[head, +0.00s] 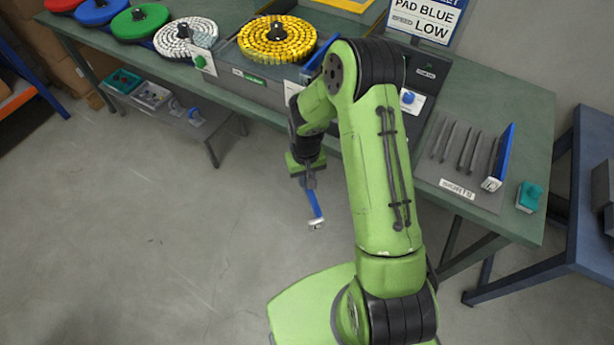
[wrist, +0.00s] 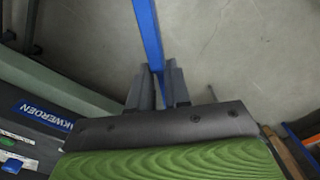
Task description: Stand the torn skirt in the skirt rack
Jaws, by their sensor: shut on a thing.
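The torn skirt (head: 315,203) is a narrow blue strip with a whitish lower end, hanging slightly tilted in the air over the floor in front of the bench. My gripper (head: 309,184) is shut on its upper end. In the wrist view, the blue strip (wrist: 149,32) runs out from between the two fingers of my gripper (wrist: 158,78). No tear can be made out. The skirt rack (head: 432,168) is a grey block with several dark slots, on the right part of the bench. Another blue strip (head: 503,152) stands at its right end.
The green bench (head: 535,115) carries yellow (head: 277,40) and white (head: 186,37) round pads and coloured discs. A teal block (head: 529,197) sits right of the rack. A low shelf (head: 160,110) holds small parts. A blue-framed table (head: 590,200) stands far right. The floor is clear.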

